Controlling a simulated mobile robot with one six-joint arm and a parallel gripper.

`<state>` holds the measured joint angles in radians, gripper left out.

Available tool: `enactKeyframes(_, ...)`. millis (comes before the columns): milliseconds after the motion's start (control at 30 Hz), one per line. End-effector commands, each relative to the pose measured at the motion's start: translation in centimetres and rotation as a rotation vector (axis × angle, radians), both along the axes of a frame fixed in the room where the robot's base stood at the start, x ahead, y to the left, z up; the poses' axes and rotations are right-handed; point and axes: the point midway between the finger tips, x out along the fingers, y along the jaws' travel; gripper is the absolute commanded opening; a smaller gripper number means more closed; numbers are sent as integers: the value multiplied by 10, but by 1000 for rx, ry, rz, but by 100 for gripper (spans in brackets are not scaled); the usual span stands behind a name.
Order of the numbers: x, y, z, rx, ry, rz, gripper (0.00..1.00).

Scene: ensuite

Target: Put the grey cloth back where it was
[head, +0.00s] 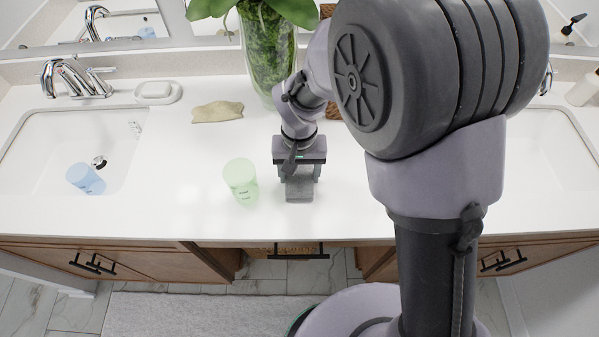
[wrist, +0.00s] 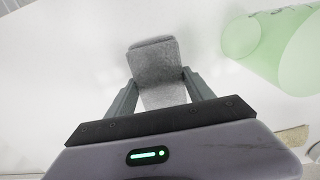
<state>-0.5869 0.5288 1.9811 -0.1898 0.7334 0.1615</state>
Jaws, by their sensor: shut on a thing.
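The grey cloth (head: 299,190) is a small folded block at the middle of the white counter, near its front edge. My gripper (head: 299,180) points down over it and is shut on it. In the wrist view the cloth (wrist: 157,70) sits between the two fingers of my gripper (wrist: 160,88), its far end sticking out past them. It is at or very near the counter surface; I cannot tell whether it touches.
A green cup (head: 241,180) stands just left of my gripper. A tan cloth (head: 217,112), a soap dish (head: 158,93) and a plant vase (head: 268,50) are farther back. A blue cup (head: 86,179) lies in the left sink (head: 125,165).

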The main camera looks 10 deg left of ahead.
Motion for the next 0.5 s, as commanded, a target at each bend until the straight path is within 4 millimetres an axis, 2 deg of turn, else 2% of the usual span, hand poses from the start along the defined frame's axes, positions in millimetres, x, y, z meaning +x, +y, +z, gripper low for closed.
enactKeyframes(167,0,0,-4,0,0,0,23)
enactKeyframes(200,0,0,-3,0,0,0,67)
enactKeyframes(300,0,0,-2,0,0,0,83)
enactKeyframes(500,0,0,-2,0,0,0,83)
